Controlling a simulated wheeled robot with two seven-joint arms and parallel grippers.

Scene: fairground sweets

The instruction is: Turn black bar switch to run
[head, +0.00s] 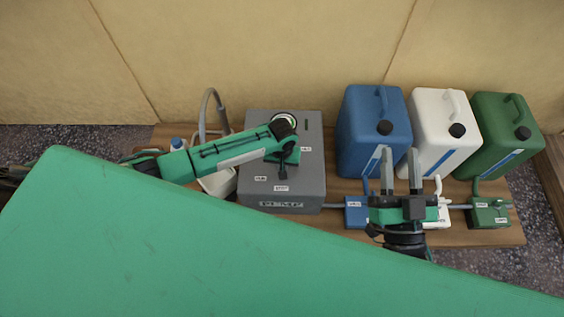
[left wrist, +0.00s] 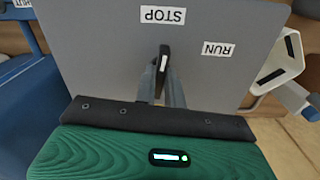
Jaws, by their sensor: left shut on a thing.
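The black bar switch (left wrist: 164,56) is on the grey box (left wrist: 100,60), between the two fingertips of my left gripper (left wrist: 162,82), which is shut on it. A white mark shows on the bar, which lines up roughly with the STOP label (left wrist: 162,15). The RUN label (left wrist: 217,49) is to its right in the left wrist view. In the head view my left arm reaches over the grey box (head: 312,140) and hides the switch. My right gripper (head: 402,168) is open and empty, in front of the blue and white canisters.
A blue canister (head: 362,142), a white canister (head: 436,130) and a green canister (head: 500,135) stand on the wooden board (head: 510,236). Small blue (head: 355,214) and green (head: 489,215) boxes sit in front. A grey curved pipe (head: 205,108) rises left of the grey box.

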